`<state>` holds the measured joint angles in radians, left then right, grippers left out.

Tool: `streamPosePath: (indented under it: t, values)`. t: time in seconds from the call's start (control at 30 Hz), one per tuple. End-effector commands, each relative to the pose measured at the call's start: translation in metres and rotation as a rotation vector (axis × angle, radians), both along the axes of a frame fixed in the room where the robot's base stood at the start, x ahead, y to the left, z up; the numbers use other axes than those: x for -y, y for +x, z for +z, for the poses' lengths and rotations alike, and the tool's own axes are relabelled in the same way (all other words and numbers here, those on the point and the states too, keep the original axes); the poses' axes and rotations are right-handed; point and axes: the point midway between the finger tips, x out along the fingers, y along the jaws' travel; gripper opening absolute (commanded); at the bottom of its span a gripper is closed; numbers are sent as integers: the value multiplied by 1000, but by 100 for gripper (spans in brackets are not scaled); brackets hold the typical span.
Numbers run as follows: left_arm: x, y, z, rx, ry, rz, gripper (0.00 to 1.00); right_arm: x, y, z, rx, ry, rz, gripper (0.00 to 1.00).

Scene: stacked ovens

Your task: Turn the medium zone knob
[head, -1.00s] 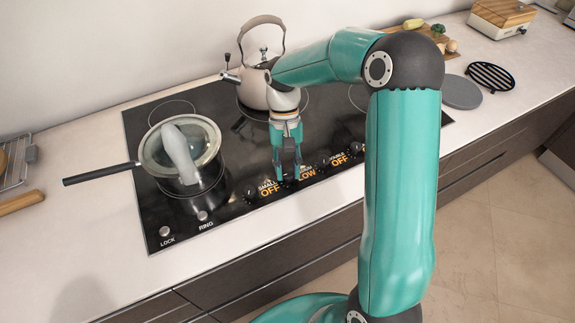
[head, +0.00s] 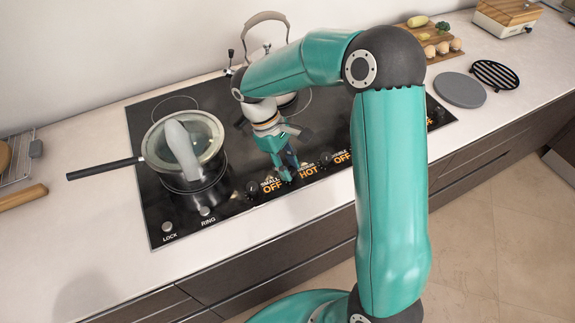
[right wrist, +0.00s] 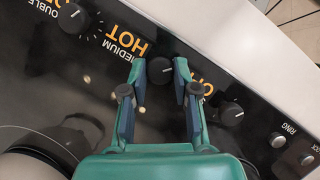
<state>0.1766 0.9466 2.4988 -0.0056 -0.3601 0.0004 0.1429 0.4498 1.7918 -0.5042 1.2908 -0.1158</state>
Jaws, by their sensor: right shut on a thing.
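The medium zone knob (right wrist: 160,70) is a dark round knob on the black hob's front strip, and the orange label beside it (right wrist: 127,38) reads HOT. My right gripper (right wrist: 160,76) is shut on this knob, with one finger on each side of it in the right wrist view. In the head view my right gripper (head: 288,172) points down at the strip, twisted and tilted, and largely hides the knob. The HOT label (head: 308,171) shows just right of the fingers. My left gripper is not in view.
A small zone knob (head: 252,188) marked OFF and another knob (head: 326,160) marked OFF flank the gripper closely. A lidded pan (head: 205,140) stands on the left burner. A kettle (head: 264,28) stands behind my right arm.

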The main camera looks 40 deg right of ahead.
Motion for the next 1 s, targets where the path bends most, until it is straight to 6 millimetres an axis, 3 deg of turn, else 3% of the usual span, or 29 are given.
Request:
streamPosePath:
  t: [0.4,0.9,0.93,1.0]
  values:
    - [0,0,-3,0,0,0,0,-1,3,1,14,-2,195,0]
    - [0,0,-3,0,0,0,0,-1,3,1,13,-2,215,0]
    - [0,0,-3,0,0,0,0,-1,3,1,13,-2,215,33]
    - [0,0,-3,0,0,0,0,-1,3,1,12,-2,214,45]
